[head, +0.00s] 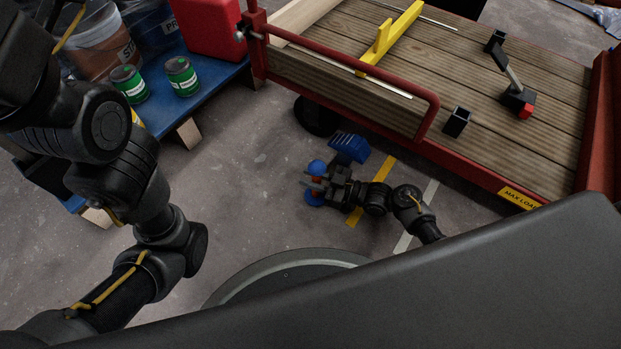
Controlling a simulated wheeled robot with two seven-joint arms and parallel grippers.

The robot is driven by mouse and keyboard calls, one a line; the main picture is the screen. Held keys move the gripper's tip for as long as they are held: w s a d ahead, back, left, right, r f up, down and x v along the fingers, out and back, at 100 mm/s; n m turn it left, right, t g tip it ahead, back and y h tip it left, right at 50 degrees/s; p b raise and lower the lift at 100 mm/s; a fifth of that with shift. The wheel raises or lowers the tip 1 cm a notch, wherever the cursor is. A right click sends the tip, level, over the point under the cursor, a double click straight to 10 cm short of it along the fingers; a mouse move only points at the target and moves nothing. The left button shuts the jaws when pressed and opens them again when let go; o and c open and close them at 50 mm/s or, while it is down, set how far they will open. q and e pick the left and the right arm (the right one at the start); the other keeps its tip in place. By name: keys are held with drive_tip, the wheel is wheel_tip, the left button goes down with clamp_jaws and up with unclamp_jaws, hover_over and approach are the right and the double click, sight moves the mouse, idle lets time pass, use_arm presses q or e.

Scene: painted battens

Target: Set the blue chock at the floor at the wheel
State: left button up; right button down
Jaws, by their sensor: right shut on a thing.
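The blue chock (349,148) is a ribbed wedge and looks tilted. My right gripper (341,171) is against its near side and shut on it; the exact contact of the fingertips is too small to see. The black wheel (313,116) sits under the trailer's near left corner. The chock is to the lower right of it, with a small gap between them in the picture. Whether the chock touches the floor (245,200) I cannot tell. My left arm rises along the left side, and its gripper is out of view.
The trailer's red rail (435,112) and plank deck (450,65) overhang behind the chock. A blue pallet (213,93) with green tins (183,76) and a red container (208,28) stands left of the wheel. Floor left of my right gripper is clear. Yellow tape (383,168) marks the floor.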

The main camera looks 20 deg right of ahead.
drive_tip(key=c, duration=1.2)
unclamp_jaws()
drive_tip(key=shift+c, duration=0.2)
drive_tip(key=shift+r, duration=0.1)
drive_tip(key=shift+s+d, duration=0.2)
drive_tip(key=shift+d, duration=0.1)
drive_tip(key=p+v, duration=0.4)
drive_tip(key=v, duration=0.7)
drive_tip(key=shift+s, duration=0.1)
